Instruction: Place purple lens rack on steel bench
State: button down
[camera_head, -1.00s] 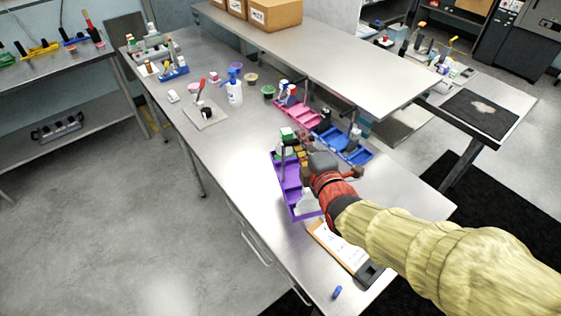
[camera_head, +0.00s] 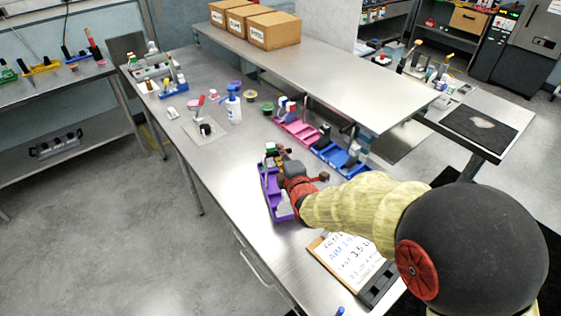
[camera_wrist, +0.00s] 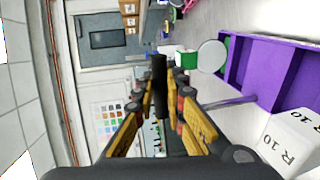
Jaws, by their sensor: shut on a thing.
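The purple lens rack (camera_head: 268,199) is a long tray with compartments, over the near-left edge of the steel bench (camera_head: 228,160). A white block marked R 10 (camera_wrist: 290,140) sits in it in the wrist view, where the rack's purple wall (camera_wrist: 275,65) is at the right. My gripper (camera_head: 282,163) is at the rack's far right side. In the wrist view its yellow-padded fingers (camera_wrist: 160,95) close around a dark upright handle, with a purple bar running towards the rack. I cannot tell whether the rack touches the bench top.
A clipboard (camera_head: 345,262) lies nearer on the bench. Pink (camera_head: 296,130) and blue (camera_head: 338,158) racks stand to the right, below a raised shelf (camera_head: 320,75). A spray bottle (camera_head: 233,107) and a pad (camera_head: 205,131) stand farther back. Bare bench lies between.

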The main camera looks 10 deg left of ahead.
notch_tip(320, 180, down, 3)
dwell(0.3)
jog(key=c, duration=2.3)
grip_release()
jog(key=shift+f+b, duration=0.25)
jog(key=shift+b, duration=0.05)
jog(key=o, duration=0.5)
jog(key=shift+c, duration=0.2)
jog(key=shift+r, duration=0.2)
jog(key=p+v, duration=0.1)
jog(key=v, duration=1.1)
